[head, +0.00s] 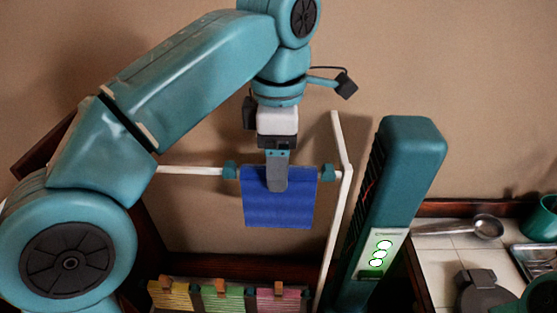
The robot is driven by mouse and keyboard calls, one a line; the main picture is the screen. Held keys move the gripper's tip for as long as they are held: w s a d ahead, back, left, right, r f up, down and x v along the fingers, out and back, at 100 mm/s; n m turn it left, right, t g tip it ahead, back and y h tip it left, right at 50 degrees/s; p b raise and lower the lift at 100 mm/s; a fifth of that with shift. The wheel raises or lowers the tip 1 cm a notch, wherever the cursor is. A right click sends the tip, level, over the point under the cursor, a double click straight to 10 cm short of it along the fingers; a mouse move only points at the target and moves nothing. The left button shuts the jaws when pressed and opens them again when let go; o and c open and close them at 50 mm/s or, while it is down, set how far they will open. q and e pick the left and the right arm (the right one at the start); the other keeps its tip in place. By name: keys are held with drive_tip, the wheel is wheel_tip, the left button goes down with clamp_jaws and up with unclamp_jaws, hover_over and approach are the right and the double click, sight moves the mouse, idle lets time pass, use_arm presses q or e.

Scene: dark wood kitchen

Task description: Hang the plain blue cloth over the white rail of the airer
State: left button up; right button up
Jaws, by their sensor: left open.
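The plain blue cloth (262,210) hangs flat in the head view, its top edge level with the white rail (190,171). It covers the stretch of rail between two teal pieces, and its lower part hangs down in front. Whether any of it falls behind the rail is hidden. My left gripper (278,184) points down at the middle of the cloth's top edge. Its jaws are open, seen edge-on, with the near finger in front of the cloth. The airer's white side post (335,225) stands to the right. My right gripper is not visible.
Folded striped cloths in yellow, green and pink (222,297) sit below the airer. At right, a tiled counter (440,268) holds a metal ladle (487,227), a green pot (541,221) and a metal tray (535,258). A tan wall stands behind the airer.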

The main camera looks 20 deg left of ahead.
use_arm(q)
wheel_tip(320, 180, up, 11)
drive_tip(key=p, duration=0.6)
drive_tip(key=shift+f+p, duration=0.2)
drive_tip(key=shift+p, duration=0.2)
